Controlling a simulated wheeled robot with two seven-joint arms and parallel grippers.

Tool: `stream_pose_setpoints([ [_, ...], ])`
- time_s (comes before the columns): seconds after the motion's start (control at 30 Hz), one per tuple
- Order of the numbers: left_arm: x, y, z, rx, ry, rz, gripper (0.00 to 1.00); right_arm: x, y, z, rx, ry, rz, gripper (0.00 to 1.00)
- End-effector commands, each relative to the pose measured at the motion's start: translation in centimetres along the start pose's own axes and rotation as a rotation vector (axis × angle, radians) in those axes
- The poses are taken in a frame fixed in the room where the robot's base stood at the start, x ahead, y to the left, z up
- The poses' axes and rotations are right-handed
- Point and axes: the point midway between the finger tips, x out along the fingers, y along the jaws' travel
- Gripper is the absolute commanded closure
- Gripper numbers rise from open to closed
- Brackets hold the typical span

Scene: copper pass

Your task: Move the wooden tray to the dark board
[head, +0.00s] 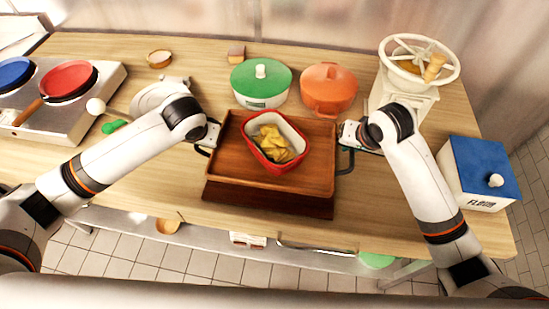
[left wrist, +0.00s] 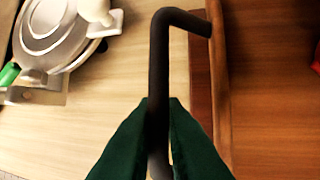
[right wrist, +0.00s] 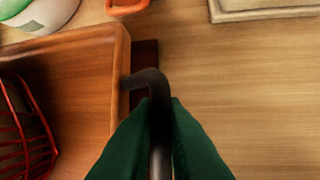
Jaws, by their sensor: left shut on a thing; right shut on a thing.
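The wooden tray (head: 226,155) is in the middle of the counter in the head view, with a red-rimmed white dish (head: 254,137) of yellow pieces in it. The dark board (head: 268,205) shows below the tray's front edge, and narrow strips of it show beside the tray in the left wrist view (left wrist: 201,90) and right wrist view (right wrist: 146,55). The tray is over the board; I cannot tell whether they touch. My left gripper (head: 208,136) is shut on the tray's left dark handle (left wrist: 160,60). My right gripper (head: 349,136) is shut on its right dark handle (right wrist: 150,80).
A green lidded pot (head: 261,82) and an orange pot (head: 328,90) stand just behind the tray. A white machine (head: 400,97) and a blue-lidded flour box (head: 478,172) are at right. A stove with pans (head: 68,82) is at left. The counter's front edge is close.

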Motion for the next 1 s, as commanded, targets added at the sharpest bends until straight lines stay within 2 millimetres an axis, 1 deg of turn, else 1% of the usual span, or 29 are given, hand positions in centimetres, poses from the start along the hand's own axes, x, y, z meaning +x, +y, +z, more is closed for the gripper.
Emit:
stream_pose_setpoints([
  [0.57, 0.2, 0.0, 0.0, -0.001, -0.001, 0.002, 1.00, 0.2, -0.1, 0.0, 0.001, -0.002, -0.001, 1.00],
  [0.77, 0.8, -0.1, -0.3, -0.001, -0.001, 0.002, 1.00, 0.8, -0.2, -0.3, 0.001, -0.002, -0.001, 1.00],
  [1.0, 2.1, -0.4, -0.8, -0.001, -0.001, 0.002, 1.00, 2.1, -0.5, -0.8, 0.001, -0.002, -0.001, 1.00],
])
